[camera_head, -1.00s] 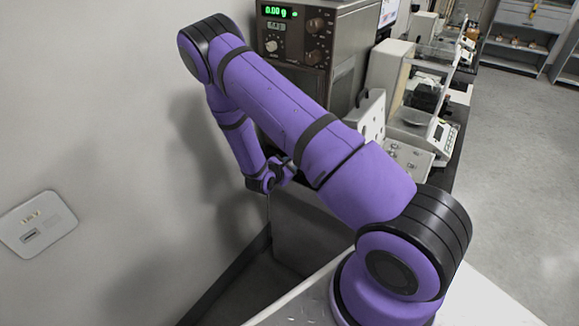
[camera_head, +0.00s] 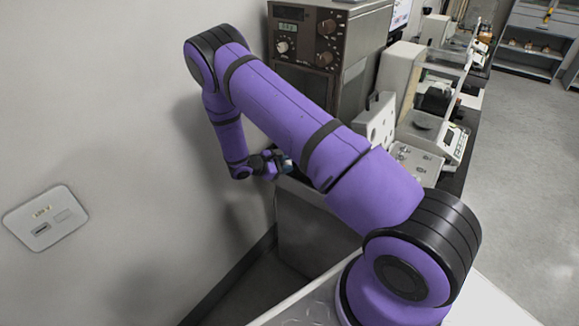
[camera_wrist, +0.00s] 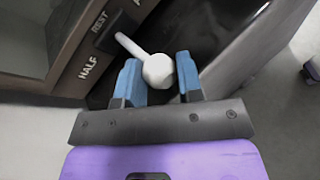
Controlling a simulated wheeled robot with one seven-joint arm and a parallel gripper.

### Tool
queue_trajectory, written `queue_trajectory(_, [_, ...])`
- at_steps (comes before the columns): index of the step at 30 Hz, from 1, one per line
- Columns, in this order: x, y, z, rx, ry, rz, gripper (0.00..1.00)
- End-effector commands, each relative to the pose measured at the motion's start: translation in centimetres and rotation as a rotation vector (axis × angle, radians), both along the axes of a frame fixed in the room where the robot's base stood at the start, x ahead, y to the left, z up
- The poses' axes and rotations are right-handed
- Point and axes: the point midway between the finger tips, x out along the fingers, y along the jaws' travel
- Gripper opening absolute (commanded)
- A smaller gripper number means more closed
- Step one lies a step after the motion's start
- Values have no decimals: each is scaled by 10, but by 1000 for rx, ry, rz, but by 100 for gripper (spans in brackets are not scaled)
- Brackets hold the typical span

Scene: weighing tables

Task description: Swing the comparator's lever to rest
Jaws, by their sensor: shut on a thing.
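The rod meets the brown panel near the word REST (camera_wrist: 102,27); HALF (camera_wrist: 88,68) is printed nearer, and a third label is cut off at the top. My gripper (camera_wrist: 159,76) has its blue fingers shut on the knob. In the head view the lever is hidden.
A pale wall stands close on the left, with a socket plate (camera_head: 46,218). Balances and other instruments (camera_head: 436,130) line the bench to the right of the comparator. Open grey floor (camera_head: 518,160) lies further right.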

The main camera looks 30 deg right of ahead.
Motion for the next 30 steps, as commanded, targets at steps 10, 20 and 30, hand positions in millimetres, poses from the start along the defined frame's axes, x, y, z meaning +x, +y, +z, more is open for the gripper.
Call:
queue_trajectory(10, [12,3,0,-2,0,-21,0])
queue_trajectory(20, [14,3,1,-2,-2,-20,0])
queue_trajectory(30, [14,4,1,-2,-2,-20,45])
